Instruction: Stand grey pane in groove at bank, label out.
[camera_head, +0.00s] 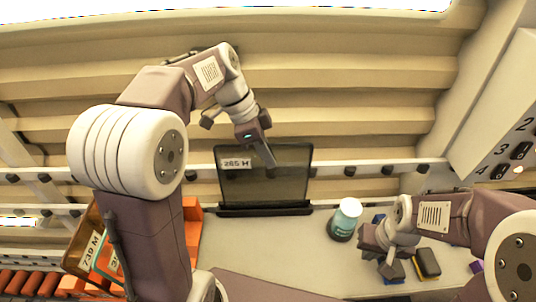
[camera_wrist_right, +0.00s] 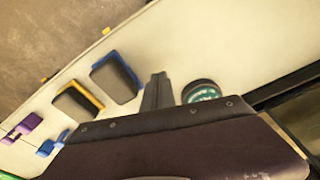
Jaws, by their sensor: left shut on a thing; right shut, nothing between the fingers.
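The grey pane (camera_head: 290,180) is a dark, see-through sheet standing roughly upright at the middle of the head view. Its white label (camera_head: 236,163), with dark characters, is at the upper left and shows toward the head camera. The pane's lower edge is at a dark grooved bar (camera_head: 265,210); I cannot tell how deep it sits. My left gripper (camera_head: 269,160) is shut on the pane at its upper middle. My right gripper (camera_head: 386,266) is shut and empty over the counter; its fingers also show in the right wrist view (camera_wrist_right: 157,92).
A teal jar with a white lid (camera_head: 346,217) stands between the pane and my right gripper. Sponge-like pads (camera_head: 427,262) lie at the right. A box with labelled panes (camera_head: 90,250) and orange blocks (camera_head: 192,225) are at the left. A white rail (camera_head: 385,168) runs behind.

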